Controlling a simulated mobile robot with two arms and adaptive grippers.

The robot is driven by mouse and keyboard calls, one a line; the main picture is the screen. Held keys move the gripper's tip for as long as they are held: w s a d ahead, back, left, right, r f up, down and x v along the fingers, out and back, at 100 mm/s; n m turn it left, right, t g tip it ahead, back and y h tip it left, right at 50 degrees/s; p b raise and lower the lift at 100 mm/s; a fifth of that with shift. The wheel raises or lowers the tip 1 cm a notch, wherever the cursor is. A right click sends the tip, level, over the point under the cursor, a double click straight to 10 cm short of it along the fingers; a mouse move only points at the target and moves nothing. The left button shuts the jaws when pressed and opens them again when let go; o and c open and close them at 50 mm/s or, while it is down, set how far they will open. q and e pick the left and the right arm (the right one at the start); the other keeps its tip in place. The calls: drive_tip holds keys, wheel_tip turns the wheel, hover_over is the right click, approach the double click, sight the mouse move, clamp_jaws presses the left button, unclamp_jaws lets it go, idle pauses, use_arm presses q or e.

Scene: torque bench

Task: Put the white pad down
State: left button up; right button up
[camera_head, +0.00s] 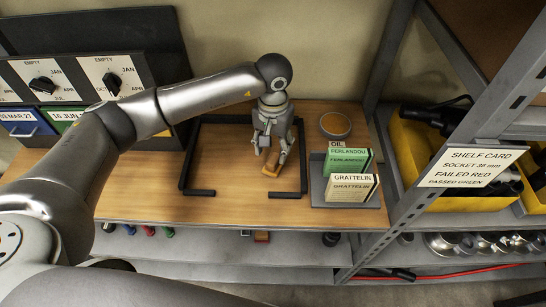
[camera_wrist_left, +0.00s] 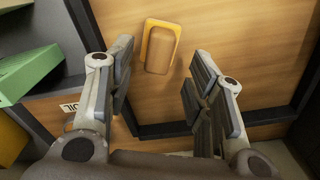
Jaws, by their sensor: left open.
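A small orange-brown pad (camera_head: 272,169) with a yellow-orange rim lies on the wooden bench inside the black frame (camera_head: 187,160). I see no pad that looks white. My left gripper (camera_head: 270,150) points down over the pad in the head view. In the left wrist view, the gripper (camera_wrist_left: 158,80) is open, its two fingers well apart. The pad (camera_wrist_left: 160,47) shows there in full, just past the fingertips and slightly tilted, with no finger visibly closed on it. My right gripper is not in view.
The wooden bench top (camera_head: 130,190) is clear on the left. A holder with green cards (camera_head: 347,160) and cream cards (camera_head: 351,187) stands right of the frame, near a round tin (camera_head: 335,125). A metal shelf with yellow bins (camera_head: 415,170) stands at right. Dial panels (camera_head: 45,80) stand at left.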

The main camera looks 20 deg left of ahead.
sight(273, 158)
use_arm(q)
wheel_tip(273, 158, up, 7)
drive_tip(key=shift+f+b, duration=0.15)
drive_tip(key=shift+b, duration=0.25)
